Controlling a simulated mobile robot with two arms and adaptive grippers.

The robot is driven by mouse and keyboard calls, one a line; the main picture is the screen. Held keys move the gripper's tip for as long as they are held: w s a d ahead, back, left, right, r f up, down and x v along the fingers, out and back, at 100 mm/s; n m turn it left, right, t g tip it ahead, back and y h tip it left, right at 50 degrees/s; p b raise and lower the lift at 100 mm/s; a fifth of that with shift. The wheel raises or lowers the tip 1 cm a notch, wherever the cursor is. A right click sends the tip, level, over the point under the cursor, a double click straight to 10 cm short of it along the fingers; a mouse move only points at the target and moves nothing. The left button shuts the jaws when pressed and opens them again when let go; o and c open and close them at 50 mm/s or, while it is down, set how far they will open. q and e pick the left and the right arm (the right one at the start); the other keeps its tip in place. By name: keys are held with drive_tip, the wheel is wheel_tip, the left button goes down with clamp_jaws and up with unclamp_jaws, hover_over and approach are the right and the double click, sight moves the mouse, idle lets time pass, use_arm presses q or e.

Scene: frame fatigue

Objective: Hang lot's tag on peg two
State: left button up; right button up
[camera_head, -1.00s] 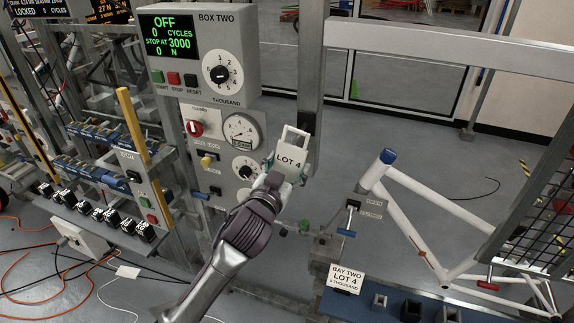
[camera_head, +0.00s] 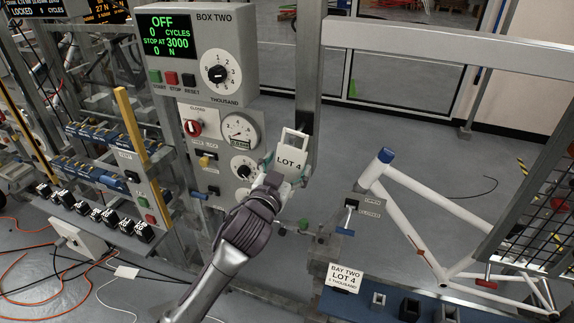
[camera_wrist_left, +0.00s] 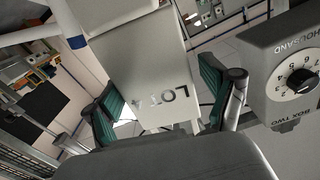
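The white LOT 4 tag (camera_head: 291,160) is in my left gripper (camera_head: 284,176), upright, with its square loop at the top. In the left wrist view the tag (camera_wrist_left: 150,75) fills the space between the two green finger pads of the left gripper (camera_wrist_left: 158,112). In the head view the tag is in front of the grey upright post (camera_head: 306,70), near a dark fitting on it. I cannot tell whether the loop touches that fitting. No peg marked two can be made out. My right gripper is not in view.
The BOX TWO control box (camera_head: 196,55) with its dial stands left of the tag. A white bicycle frame (camera_head: 415,225) is at the right, behind a BAY TWO LOT 4 sign (camera_head: 344,278). Open grey floor (camera_head: 400,140) lies behind the post.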

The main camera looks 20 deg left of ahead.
use_arm(q)
drive_tip(key=shift+o, duration=0.7)
drive_tip(key=s, duration=1.2)
drive_tip(key=s+a+f+g+b, duration=0.1)
drive_tip(key=f+g+b, duration=0.15)
drive_tip(key=f, duration=1.25)
drive_tip(key=s+f+g+b, duration=0.1)
drive_tip(key=s+f+g, duration=0.15)
drive_tip(key=f, duration=1.15)
drive_tip(key=s+a+f+g+b, duration=0.1)
drive_tip(key=f+g, duration=0.2)
drive_tip(key=f, duration=1.2)
drive_tip(key=s+a+f+g+b, duration=0.1)
drive_tip(key=s+f+g+b, duration=0.3)
drive_tip(key=s+f, duration=1.35)
drive_tip(key=s+f+g, duration=0.2)
drive_tip(key=s+f, duration=0.4)
drive_tip(key=s, duration=0.4)
drive_tip(key=s+a+f+g, duration=0.1)
drive_tip(key=s+f+g, duration=0.2)
drive_tip(key=s+f, duration=0.4)
drive_tip(key=s+b, duration=0.1)
drive_tip(key=s, duration=0.2)
drive_tip(key=shift+a+y, duration=0.25)
drive_tip(key=shift+y, duration=0.05)
